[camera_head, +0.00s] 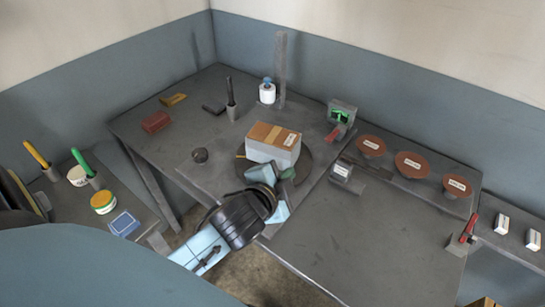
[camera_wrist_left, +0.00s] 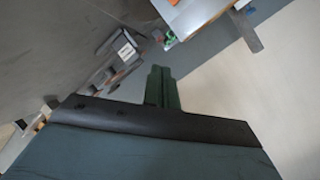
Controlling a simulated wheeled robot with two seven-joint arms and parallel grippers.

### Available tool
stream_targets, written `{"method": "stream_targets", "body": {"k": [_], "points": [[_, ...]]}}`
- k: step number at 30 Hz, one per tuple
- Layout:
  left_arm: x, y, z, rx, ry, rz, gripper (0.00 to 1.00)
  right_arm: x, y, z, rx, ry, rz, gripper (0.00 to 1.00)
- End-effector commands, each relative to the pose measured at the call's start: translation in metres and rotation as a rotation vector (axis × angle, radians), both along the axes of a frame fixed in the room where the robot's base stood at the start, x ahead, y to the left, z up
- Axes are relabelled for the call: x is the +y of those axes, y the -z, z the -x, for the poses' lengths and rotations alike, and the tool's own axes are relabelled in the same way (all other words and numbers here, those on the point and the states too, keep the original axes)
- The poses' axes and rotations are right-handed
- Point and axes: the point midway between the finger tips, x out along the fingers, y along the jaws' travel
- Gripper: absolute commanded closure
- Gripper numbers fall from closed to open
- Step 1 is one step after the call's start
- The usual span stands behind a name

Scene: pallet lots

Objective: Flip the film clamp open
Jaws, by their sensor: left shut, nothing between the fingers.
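My left gripper (camera_head: 287,181) is shut and empty, in front of the white box on the round dark plate; its closed green fingers also show in the left wrist view (camera_wrist_left: 162,88). A grey labelled block (camera_head: 342,171) with a dark bar sits right of the box, apart from the fingers; what looks like this block shows in the left wrist view (camera_wrist_left: 122,45). A red lever (camera_head: 468,231) stands tilted up on a grey bracket at the table's right edge. Another red handle (camera_head: 333,134) lies by the green-screen device. I cannot tell which is the film clamp. My right gripper is out of view.
The white box (camera_head: 273,152) has a brown top. A grey post (camera_head: 281,70) rises behind. The table's right front (camera_head: 360,240) is clear. A side table with pots stands left.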

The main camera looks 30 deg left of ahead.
Motion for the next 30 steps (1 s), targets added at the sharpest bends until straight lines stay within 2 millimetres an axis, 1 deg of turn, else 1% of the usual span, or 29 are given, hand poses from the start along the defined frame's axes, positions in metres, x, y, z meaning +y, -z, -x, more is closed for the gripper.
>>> {"method": "stream_targets", "body": {"k": [1, 2, 3, 5, 6, 7, 8, 9, 10, 12, 14, 15, 17, 18, 20, 21, 23, 24, 26, 27, 29, 30], "points": [[-0.008, -0.026, -0.018, -0.117, 0.068, -0.101, 1.0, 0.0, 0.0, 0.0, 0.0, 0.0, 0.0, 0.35], [-0.014, -0.042, -0.028, -0.193, 0.112, -0.172, 1.0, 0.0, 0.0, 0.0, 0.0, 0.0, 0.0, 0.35], [-0.025, -0.065, -0.039, -0.302, 0.175, -0.272, 1.0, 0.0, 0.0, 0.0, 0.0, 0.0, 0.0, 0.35], [-0.045, -0.1, -0.051, -0.475, 0.273, -0.446, 1.0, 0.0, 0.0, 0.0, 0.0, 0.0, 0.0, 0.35], [-0.06, -0.121, -0.054, -0.591, 0.339, -0.569, 1.0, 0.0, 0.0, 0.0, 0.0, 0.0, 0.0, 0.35], [-0.072, -0.136, -0.055, -0.679, 0.387, -0.665, 1.0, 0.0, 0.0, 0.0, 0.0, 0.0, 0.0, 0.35], [-0.085, -0.149, -0.055, -0.765, 0.433, -0.762, 1.0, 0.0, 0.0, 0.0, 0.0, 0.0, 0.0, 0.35], [-0.102, -0.163, -0.052, -0.879, 0.497, -0.892, 1.0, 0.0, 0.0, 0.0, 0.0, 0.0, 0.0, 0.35], [-0.115, -0.172, -0.049, -0.965, 0.542, -0.991, 1.0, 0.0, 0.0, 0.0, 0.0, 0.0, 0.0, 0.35], [-0.144, -0.183, -0.038, -1.157, 0.649, -1.226, 1.0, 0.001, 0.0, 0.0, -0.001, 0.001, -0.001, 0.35], [-0.165, -0.183, -0.027, -1.317, 0.742, -1.43, 1.0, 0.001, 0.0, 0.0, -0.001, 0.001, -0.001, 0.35], [-0.176, -0.178, -0.02, -1.423, 0.805, -1.568, 1.0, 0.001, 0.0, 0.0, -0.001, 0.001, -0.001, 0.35], [-0.188, -0.165, -0.011, -1.573, 0.907, -1.773, 1.0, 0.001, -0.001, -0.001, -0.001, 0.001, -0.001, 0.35], [-0.191, -0.153, -0.006, -1.669, 0.981, -1.908, 1.0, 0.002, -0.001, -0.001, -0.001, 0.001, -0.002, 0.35], [-0.19, -0.131, -0.003, -1.808, 1.103, -2.105, 1.0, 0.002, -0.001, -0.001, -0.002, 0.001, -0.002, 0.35], [-0.185, -0.115, -0.002, 1.873, -1.181, 2.204, 1.0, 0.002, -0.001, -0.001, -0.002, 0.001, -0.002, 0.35], [-0.168, -0.091, -0.006, 1.69, -1.138, 2.02, 1.0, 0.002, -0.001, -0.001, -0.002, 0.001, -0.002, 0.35], [-0.152, -0.076, -0.01, 1.572, -1.116, 1.896, 1.0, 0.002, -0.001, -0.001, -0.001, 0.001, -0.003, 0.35], [-0.122, -0.056, -0.019, 1.406, -1.1, 1.709, 1.0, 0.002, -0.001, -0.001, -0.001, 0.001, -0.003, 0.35], [-0.099, -0.047, -0.026, 1.301, -1.097, 1.591, 1.0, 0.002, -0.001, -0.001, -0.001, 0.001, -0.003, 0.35], [-0.062, -0.038, -0.035, 1.166, -1.103, 1.425, 1.0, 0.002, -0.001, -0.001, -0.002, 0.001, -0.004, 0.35], [-0.038, -0.036, -0.042, 1.087, -1.112, 1.325, 1.0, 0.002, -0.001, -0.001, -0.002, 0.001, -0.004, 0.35]]}}
